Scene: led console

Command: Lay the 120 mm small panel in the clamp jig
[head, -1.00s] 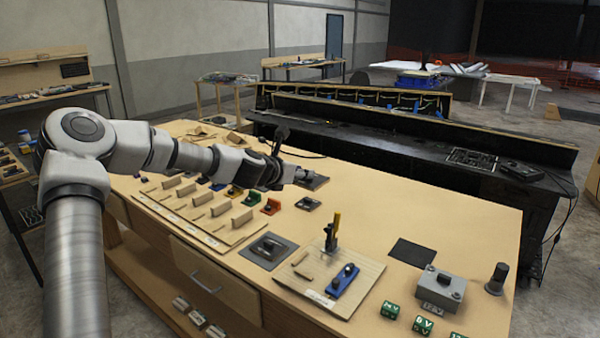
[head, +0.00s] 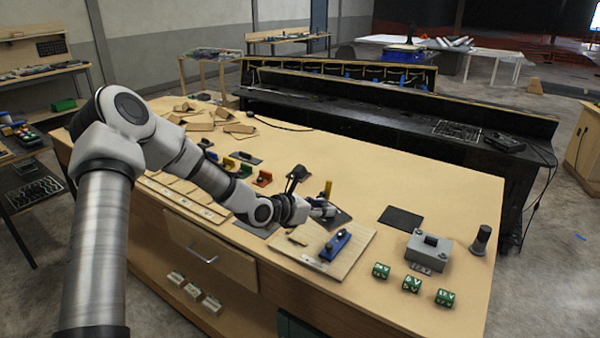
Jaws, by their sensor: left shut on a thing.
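My left gripper (head: 328,211) reaches in from the left and is shut on a dark flat panel (head: 341,219), holding it over the back of a light wooden board. The board is the clamp jig (head: 364,238), with an upright yellow clamp handle (head: 328,188) behind the gripper and a blue block (head: 335,244) in front. The gripper hides much of the clamp and part of the panel. I cannot tell whether the panel touches the jig. My right gripper is not in view.
A dark mat (head: 401,217) and a grey box (head: 428,247) lie right of the jig. A dark cylinder (head: 481,238) stands farther right. The table's back right is clear. A black console (head: 400,150) stands behind the table.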

